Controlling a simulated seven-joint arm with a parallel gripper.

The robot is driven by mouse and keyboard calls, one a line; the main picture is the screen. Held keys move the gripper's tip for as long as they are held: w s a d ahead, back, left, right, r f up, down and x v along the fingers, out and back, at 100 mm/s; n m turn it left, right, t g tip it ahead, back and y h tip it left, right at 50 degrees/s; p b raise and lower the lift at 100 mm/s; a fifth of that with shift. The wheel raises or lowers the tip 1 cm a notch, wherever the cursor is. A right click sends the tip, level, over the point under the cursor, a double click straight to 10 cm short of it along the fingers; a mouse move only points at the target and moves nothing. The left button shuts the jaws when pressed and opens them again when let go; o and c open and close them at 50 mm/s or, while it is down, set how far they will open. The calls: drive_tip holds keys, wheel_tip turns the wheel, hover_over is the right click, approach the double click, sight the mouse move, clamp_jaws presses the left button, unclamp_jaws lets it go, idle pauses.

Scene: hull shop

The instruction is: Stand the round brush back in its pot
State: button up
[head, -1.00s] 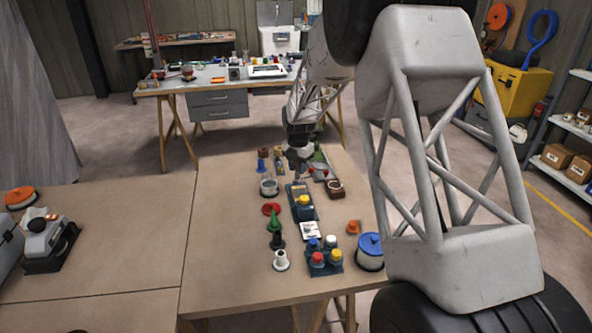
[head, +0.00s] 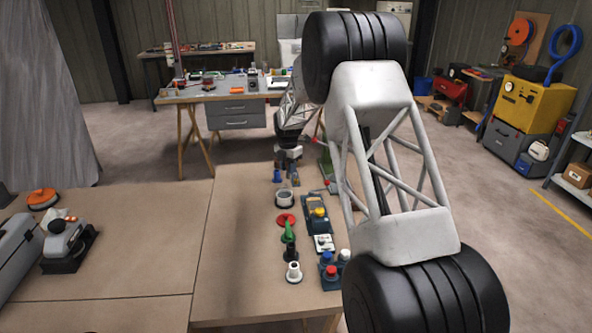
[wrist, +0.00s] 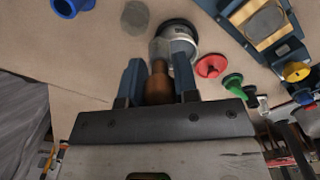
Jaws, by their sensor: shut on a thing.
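My gripper (wrist: 158,85) is shut on the round brush. Its brown wooden handle (wrist: 158,88) sits between the blue fingers, and a pale grey section (wrist: 159,50) points away from the wrist. The brush tip is hard to make out. The grey metal pot (wrist: 181,47) stands upright on the table, just beyond and right of the brush in the wrist view. The brush partly overlaps it, and I cannot tell whether they touch. In the head view my gripper (head: 289,178) is just behind the pot (head: 285,198); the brush is too small to tell there.
Near the pot are a red disc (wrist: 211,66), a green funnel-like piece (wrist: 233,82), and a blue round piece (wrist: 70,6). A tray with a yellow knob (head: 319,213) stands right of the pot. The table's left half (head: 235,240) is clear.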

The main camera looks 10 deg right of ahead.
drive_tip(key=shift+w+a+f, duration=0.3)
drive_tip(key=shift+w+a, duration=0.3)
drive_tip(key=shift+w, duration=0.15)
drive_tip(key=shift+w+a+f, duration=0.25)
drive_tip(key=shift+w+a, duration=0.3)
drive_tip(key=shift+w, duration=0.2)
drive_tip(key=shift+f, duration=0.15)
drive_tip(key=shift+f, duration=2.8)
drive_tip(key=shift+f, duration=0.6)
drive_tip(key=o, duration=0.6)
drive_tip(key=shift+o, duration=0.2)
drive_tip(key=shift+r, duration=0.2)
wheel_tip(320, 180, up, 11)
drive_tip(key=shift+f, duration=0.15)
idle(0.4)
idle(0.6)
